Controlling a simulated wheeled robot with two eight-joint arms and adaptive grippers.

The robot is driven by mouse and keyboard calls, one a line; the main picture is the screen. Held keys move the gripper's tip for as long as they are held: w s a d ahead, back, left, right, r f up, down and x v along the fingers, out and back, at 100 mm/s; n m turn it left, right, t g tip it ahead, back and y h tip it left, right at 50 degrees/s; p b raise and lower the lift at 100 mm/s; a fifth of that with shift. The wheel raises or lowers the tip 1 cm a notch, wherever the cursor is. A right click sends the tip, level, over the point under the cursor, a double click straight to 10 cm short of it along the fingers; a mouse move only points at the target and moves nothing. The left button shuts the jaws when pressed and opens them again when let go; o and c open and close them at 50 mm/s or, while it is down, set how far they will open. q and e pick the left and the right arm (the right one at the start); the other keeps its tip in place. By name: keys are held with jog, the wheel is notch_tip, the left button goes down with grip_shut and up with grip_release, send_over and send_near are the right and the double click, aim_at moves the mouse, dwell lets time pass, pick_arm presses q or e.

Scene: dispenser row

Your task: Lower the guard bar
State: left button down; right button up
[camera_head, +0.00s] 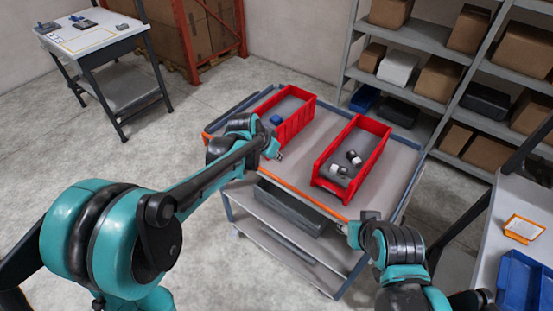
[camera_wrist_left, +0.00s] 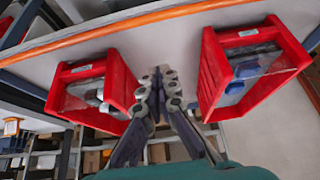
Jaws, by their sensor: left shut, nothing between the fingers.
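An orange bar (camera_head: 300,196) runs along the near edge of the grey cart top (camera_head: 318,150); it looks like the guard bar. It also crosses the top of the left wrist view (camera_wrist_left: 130,22). My left gripper (camera_head: 276,152) is over the cart top beside the left red bin, past the bar and apart from it. Its fingers show shut and empty in the left wrist view (camera_wrist_left: 160,76). My right gripper (camera_head: 350,232) is at the cart's near right corner, close to the bar's end; its fingers are too small to read.
The left red bin (camera_head: 302,118) holds blue pieces; the right red bin (camera_head: 373,160) holds black and white pieces. Shelving with boxes (camera_head: 425,37) stands behind. A table with a blue tray (camera_head: 522,280) is at right. Floor (camera_head: 165,155) is open at left.

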pick_arm(q)
jog(key=b+x, duration=0.2)
jog(key=x, duration=0.7)
jog(key=s+a, duration=0.1)
jog(key=s+b, duration=0.1)
jog(key=shift+s+a+f, duration=0.25)
jog(key=shift+a+f, duration=0.15)
jog(key=shift+s+a, duration=0.25)
jog(key=shift+s, duration=0.1)
pick_arm(e)
notch_tip(320, 180, down, 4)
jog(key=shift+r, duration=0.25)
